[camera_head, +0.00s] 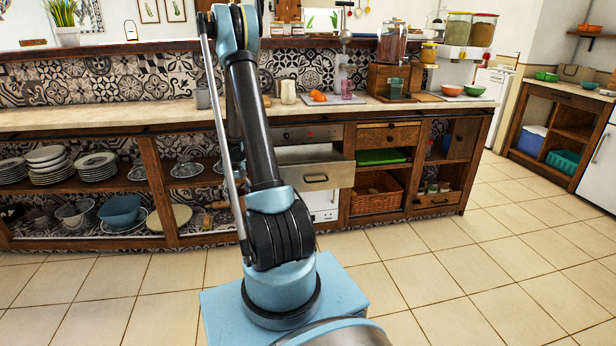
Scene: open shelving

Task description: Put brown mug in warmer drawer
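A metal-fronted drawer (318,177) stands pulled out under the counter, below a control panel, and I take it to be the warmer drawer. My arm hides its left part, and no mug shows inside what I can see of it. I cannot make out a brown mug for sure. A small grey cup (203,98) and a beige jug-like vessel (288,92) stand on the counter on either side of my arm. My gripper does not show; my arm rises across the middle of the view and its far end is hidden or out of frame.
The long counter (100,117) also bears oranges (318,96), a pink glass (347,88) and a wooden stand with a jar (391,45). Open shelves below hold plates (97,166), bowls and a wicker basket (374,192). The tiled floor (480,260) is clear at the right.

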